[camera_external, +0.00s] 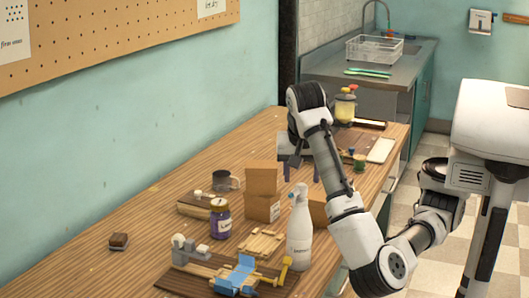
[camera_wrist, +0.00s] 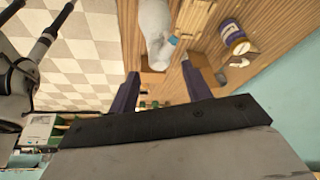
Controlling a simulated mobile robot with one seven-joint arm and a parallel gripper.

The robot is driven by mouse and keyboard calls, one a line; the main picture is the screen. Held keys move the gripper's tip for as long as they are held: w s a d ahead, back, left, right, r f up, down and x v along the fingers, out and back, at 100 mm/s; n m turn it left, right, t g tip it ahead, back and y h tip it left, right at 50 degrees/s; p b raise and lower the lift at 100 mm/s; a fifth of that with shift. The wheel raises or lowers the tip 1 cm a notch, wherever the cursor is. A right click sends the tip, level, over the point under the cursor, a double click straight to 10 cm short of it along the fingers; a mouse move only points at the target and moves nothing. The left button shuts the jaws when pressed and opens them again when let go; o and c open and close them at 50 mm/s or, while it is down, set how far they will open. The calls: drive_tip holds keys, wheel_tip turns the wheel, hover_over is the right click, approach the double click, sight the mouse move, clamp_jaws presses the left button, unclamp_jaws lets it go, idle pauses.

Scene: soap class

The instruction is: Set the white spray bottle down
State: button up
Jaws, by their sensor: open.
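The white spray bottle (camera_external: 300,238) stands upright on the wooden table (camera_external: 62,262), close to its front edge. In the wrist view the bottle (camera_wrist: 155,28) shows at the top centre, beyond the fingertips, partly cut off by the frame edge. My gripper (camera_external: 300,176) is open over the table, behind the bottle in the external view, near the cardboard boxes. In the wrist view the dark fingers of my gripper (camera_wrist: 158,76) are spread apart, with no bottle between them. The bottle and fingers look apart.
A wooden board with blue and yellow parts (camera_external: 235,275) lies in front. The table's left part is mostly clear.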

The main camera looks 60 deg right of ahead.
drive_tip(key=v, duration=0.5)
drive_tip(key=shift+a+r, duration=0.1)
drive_tip(key=shift+r, duration=0.2)
